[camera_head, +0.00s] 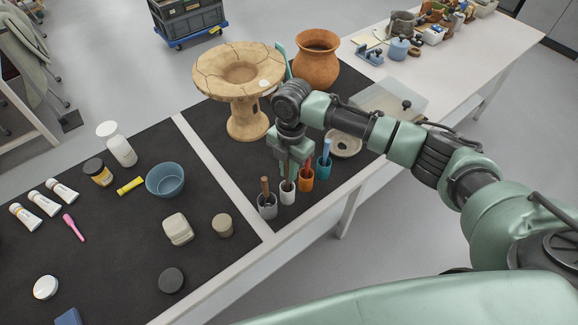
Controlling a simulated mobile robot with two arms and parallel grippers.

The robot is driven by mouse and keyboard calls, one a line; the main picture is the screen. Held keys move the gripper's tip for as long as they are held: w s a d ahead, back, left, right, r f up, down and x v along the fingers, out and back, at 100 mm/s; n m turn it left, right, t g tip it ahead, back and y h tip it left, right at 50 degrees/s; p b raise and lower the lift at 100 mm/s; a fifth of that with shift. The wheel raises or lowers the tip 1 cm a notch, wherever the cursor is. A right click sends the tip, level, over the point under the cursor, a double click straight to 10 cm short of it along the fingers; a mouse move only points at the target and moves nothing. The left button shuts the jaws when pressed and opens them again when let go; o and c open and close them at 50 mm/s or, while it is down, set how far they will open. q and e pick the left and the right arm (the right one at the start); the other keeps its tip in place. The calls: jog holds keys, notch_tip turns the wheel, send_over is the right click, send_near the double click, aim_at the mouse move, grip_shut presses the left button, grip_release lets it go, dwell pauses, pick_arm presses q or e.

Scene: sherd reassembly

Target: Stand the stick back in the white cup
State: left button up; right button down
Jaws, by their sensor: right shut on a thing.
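The white cup (288,196) stands in a row of small cups along the right edge of the dark mat. My right gripper (289,170) points down just above it and is shut on a thin stick (288,176). The stick is upright, mostly hidden by the fingers, and its lower end is at the white cup's mouth. I cannot tell whether it is inside the cup or touches its bottom. My left gripper is not in view.
A grey cup (267,208) with a brown stick, an orange cup (306,183) with a red stick and a teal cup (323,171) with a blue stick stand close by. A cracked pedestal vessel (246,118) and a terracotta pot (316,62) stand behind.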

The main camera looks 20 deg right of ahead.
jog(key=shift+f, duration=0.55)
jog(key=c, duration=1.3)
grip_release()
jog(key=shift+c, duration=0.2)
jog(key=shift+r, duration=0.1)
jog(key=r, duration=0.2)
jog(key=r+b, duration=0.1)
jog(key=r, duration=0.4)
jog(key=shift+w+d+r, duration=0.2)
jog(key=shift+w+r, duration=0.05)
jog(key=shift+r, duration=0.05)
